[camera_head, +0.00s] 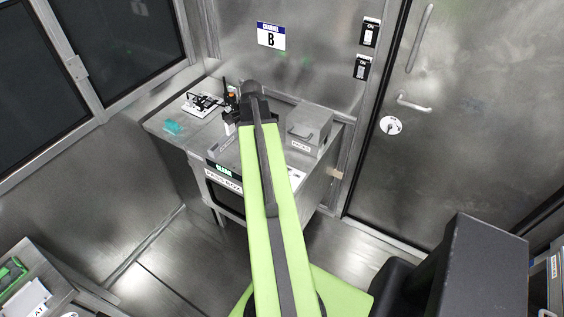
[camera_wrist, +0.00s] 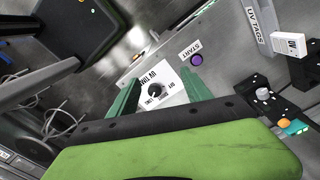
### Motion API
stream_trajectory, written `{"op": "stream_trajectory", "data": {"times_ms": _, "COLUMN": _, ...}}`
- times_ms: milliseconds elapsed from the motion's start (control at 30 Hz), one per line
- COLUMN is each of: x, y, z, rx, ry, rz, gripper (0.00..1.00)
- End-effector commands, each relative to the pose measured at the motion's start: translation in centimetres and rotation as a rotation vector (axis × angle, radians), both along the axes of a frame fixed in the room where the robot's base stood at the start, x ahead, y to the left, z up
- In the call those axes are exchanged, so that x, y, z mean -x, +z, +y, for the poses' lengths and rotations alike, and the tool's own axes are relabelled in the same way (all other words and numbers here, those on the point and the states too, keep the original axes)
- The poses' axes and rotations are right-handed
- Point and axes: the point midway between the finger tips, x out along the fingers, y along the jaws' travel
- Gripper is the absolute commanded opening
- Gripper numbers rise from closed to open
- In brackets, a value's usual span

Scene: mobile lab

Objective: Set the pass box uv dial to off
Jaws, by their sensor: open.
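The pass box (camera_head: 223,181) is the metal cabinet with a dark front opening, under the bench top in the head view. Its UV dial (camera_wrist: 157,91) shows in the wrist view as a small dark knob on a white plate with printed markings. The knob's setting is too small to read surely. My gripper (camera_wrist: 160,92) is open and empty, its two green fingers on either side of the dial plate in the picture. I see no contact and cannot tell the remaining distance. In the head view my arm hides the dial.
A purple button (camera_wrist: 196,60) labelled START sits beside the dial. A UV TAGS label (camera_wrist: 263,27) and a white box (camera_wrist: 289,45) lie farther right. On the bench stand a grey box (camera_head: 310,127) and a small black device (camera_head: 202,103). A metal door (camera_head: 465,120) is at right.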

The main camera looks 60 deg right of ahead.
Motion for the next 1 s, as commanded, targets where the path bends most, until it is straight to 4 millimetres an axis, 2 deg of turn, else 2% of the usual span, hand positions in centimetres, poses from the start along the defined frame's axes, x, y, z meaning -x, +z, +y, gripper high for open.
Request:
{"op": "stream_trajectory", "data": {"times_ms": 33, "x": 2.3, "y": 1.7, "z": -2.6, "rx": -0.001, "ry": -0.124, "rz": 0.000, "gripper": 0.57}}
{"op": "stream_trajectory", "data": {"times_ms": 100, "x": 4.7, "y": 2.3, "z": -4.8, "rx": -0.001, "ry": -0.264, "rz": 0.000, "gripper": 0.57}}
{"op": "stream_trajectory", "data": {"times_ms": 200, "x": 6.9, "y": 2.6, "z": -6.5, "rx": -0.001, "ry": -0.380, "rz": 0.000, "gripper": 0.57}}
{"op": "stream_trajectory", "data": {"times_ms": 300, "x": 7.5, "y": 2.6, "z": -6.9, "rx": 0.000, "ry": -0.418, "rz": 0.000, "gripper": 0.57}}
{"op": "stream_trajectory", "data": {"times_ms": 467, "x": 7.5, "y": 2.0, "z": -6.9, "rx": 0.000, "ry": -0.418, "rz": 0.000, "gripper": 0.57}}
{"op": "stream_trajectory", "data": {"times_ms": 667, "x": 7.5, "y": -0.5, "z": -6.8, "rx": 0.000, "ry": -0.416, "rz": 0.000, "gripper": 0.57}}
{"op": "stream_trajectory", "data": {"times_ms": 1000, "x": 7.5, "y": -7.4, "z": -6.8, "rx": 0.000, "ry": -0.415, "rz": 0.000, "gripper": 0.57}}
